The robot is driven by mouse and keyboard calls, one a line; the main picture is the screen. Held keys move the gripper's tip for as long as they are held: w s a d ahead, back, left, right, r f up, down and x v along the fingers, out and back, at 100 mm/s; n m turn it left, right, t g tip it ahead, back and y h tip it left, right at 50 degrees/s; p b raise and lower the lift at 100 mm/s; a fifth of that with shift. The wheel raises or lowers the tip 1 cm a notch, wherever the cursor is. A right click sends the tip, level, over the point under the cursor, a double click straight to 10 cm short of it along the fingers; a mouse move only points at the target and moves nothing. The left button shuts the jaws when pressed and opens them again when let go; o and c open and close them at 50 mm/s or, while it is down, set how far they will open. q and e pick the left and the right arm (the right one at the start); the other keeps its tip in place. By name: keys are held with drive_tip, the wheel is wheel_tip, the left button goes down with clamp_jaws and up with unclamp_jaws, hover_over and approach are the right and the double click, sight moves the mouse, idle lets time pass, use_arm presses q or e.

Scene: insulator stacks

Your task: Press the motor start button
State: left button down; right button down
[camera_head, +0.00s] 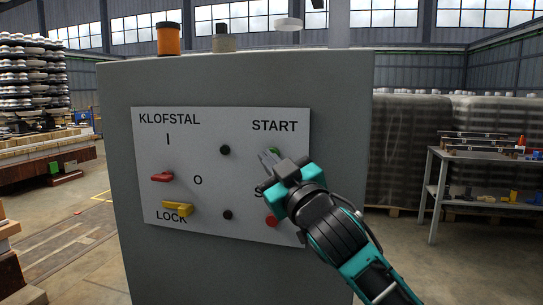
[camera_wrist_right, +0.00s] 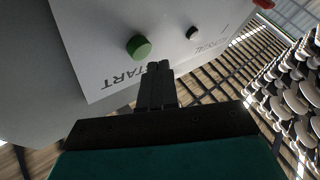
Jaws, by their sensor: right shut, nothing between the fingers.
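The green start button (camera_wrist_right: 139,46) shows in the right wrist view, just left of my fingertips, on the white panel (camera_head: 180,135) beside the word START. In the head view only a sliver of the green button (camera_head: 273,151) shows behind my gripper. My right gripper (camera_head: 268,158) is shut and empty, its tips close to the button. In the right wrist view the shut fingers (camera_wrist_right: 154,68) point at the panel beside the button. I cannot tell whether they touch the panel; they appear apart from the button. My left gripper is not in view.
The grey cabinet (camera_head: 115,200) carries a red switch (camera_head: 162,177), a yellow lock handle (camera_head: 177,208), black knobs (camera_head: 225,150) and a red button (camera_head: 271,222). An orange lamp (camera_head: 168,40) stands on top. A shelf table (camera_head: 480,165) is at right, insulator stacks (camera_head: 30,75) at left.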

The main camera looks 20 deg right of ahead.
drive_tip(key=shift+w, duration=0.1)
drive_tip(key=shift+w+d, duration=0.25)
drive_tip(key=shift+w+d+p, duration=0.35)
drive_tip(key=shift+w+p, duration=0.1)
idle(0.8)
idle(0.3)
drive_tip(key=shift+s+a, duration=0.55)
drive_tip(key=shift+s, duration=0.25)
drive_tip(key=s+a, duration=0.1)
drive_tip(key=s, duration=0.1)
drive_tip(key=s+a+p, duration=0.1)
drive_tip(key=s, duration=0.1)
drive_tip(key=shift+a, duration=0.4)
idle(0.4)
